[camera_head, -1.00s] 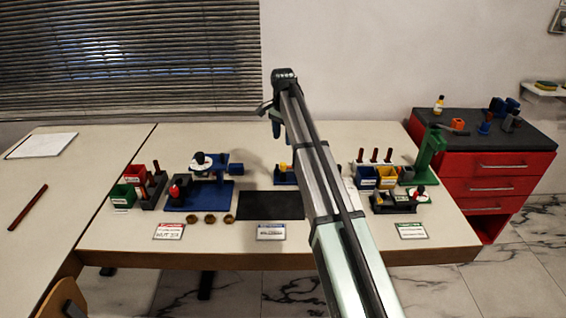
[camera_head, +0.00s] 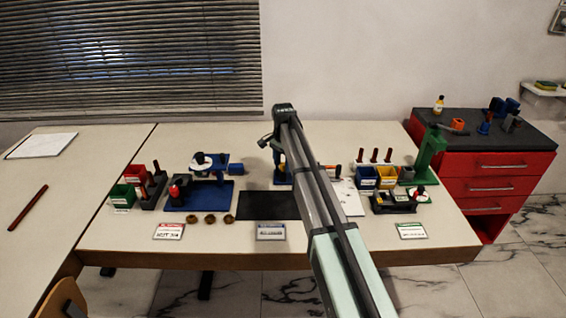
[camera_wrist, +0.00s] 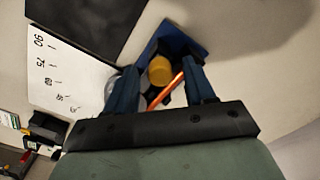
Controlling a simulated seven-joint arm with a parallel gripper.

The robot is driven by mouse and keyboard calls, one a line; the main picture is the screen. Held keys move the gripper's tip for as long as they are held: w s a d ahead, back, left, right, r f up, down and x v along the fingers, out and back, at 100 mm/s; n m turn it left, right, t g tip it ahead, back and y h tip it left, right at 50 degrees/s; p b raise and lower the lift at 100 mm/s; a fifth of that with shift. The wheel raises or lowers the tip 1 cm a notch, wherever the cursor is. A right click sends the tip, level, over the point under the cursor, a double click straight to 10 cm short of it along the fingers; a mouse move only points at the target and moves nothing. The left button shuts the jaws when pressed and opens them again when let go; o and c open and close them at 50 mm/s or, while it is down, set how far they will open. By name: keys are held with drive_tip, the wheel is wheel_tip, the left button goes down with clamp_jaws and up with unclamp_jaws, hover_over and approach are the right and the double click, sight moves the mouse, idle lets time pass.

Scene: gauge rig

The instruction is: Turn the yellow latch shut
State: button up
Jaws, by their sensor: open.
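In the wrist view a yellow round piece (camera_wrist: 160,71), which appears to be the latch, sits on a dark blue base (camera_wrist: 190,42). A thin orange bar (camera_wrist: 166,92) lies slantwise close to it. My gripper (camera_wrist: 161,66) is open, with one blue finger on each side of the yellow piece in this view. I cannot tell whether the fingers touch it or are still above it. In the head view my gripper (camera_head: 277,160) is low over the blue base (camera_head: 282,180), and the yellow piece is hidden behind it.
A white sheet with angle numbers (camera_wrist: 50,75) and a black mat (camera_wrist: 90,18) lie beside the base. In the head view a blue fixture (camera_head: 215,194) stands left; coloured bins (camera_head: 387,178) and a green stand (camera_head: 430,150) stand right. The front middle is mostly clear.

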clamp_jaws()
idle(0.5)
drive_tip(key=shift+n, duration=0.3)
drive_tip(key=n, duration=0.3)
drive_tip(key=shift+n, duration=0.3)
drive_tip(key=n, duration=1.3)
drive_tip(key=shift+n, duration=0.3)
